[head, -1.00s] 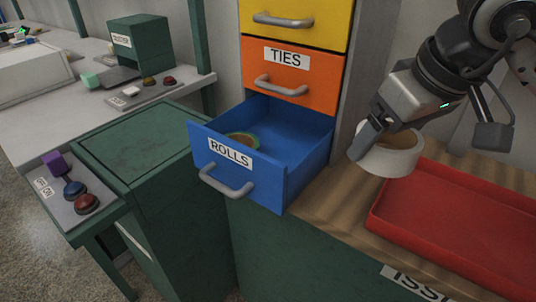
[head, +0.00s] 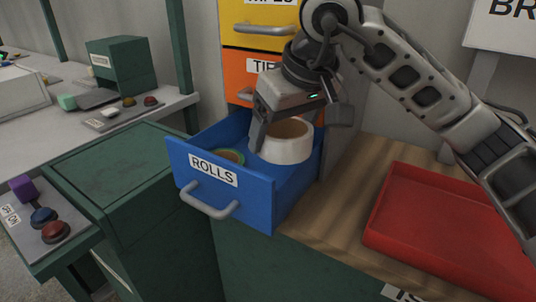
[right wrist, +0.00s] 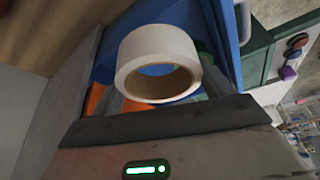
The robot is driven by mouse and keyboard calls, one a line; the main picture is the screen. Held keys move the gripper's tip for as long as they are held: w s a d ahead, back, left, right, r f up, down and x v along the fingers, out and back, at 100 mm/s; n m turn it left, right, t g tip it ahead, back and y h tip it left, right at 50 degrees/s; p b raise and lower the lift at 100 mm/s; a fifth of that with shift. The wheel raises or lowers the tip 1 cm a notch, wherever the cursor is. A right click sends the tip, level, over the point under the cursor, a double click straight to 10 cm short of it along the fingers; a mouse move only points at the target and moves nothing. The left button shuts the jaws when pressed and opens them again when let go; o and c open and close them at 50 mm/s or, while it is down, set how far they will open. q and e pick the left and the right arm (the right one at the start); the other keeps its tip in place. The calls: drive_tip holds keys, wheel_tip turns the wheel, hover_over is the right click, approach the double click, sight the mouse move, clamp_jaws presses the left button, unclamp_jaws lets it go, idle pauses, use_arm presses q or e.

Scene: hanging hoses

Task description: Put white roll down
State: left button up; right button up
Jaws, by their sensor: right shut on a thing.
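The white roll (head: 285,148) is in my right gripper (head: 262,135), over the open blue drawer labelled ROLLS (head: 255,200). My right gripper is shut on the roll's wall. The roll's brown inner ring faces up in the head view. The right wrist view shows the white roll (right wrist: 150,55) close to the gripper, with the blue drawer (right wrist: 225,30) behind it. I cannot tell whether the roll touches the drawer floor. A green roll (head: 230,157) lies in the drawer, to the left of the white roll. My left gripper is not in view.
An orange drawer (head: 240,80) and a yellow drawer (head: 240,35) are shut above the blue one. An empty red tray (head: 450,225) stands on the wooden top (head: 335,215) at the right. A green cabinet (head: 120,170) stands left of the drawer.

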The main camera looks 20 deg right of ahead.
drive_tip(key=shift+w+a+r, duration=0.1)
drive_tip(key=shift+w+a, duration=0.65)
drive_tip(key=shift+w, duration=0.1)
drive_tip(key=shift+x, duration=1.1)
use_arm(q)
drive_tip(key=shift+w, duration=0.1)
use_arm(e)
drive_tip(key=shift+s+f, duration=0.1)
drive_tip(key=shift+f, duration=2.5)
use_arm(q)
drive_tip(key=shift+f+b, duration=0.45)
drive_tip(key=shift+b, duration=0.45)
use_arm(e)
drive_tip(key=shift+f, duration=0.7)
drive_tip(key=o, duration=1)
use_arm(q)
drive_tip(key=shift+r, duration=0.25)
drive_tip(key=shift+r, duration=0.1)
use_arm(e)
drive_tip(key=shift+r, duration=0.15)
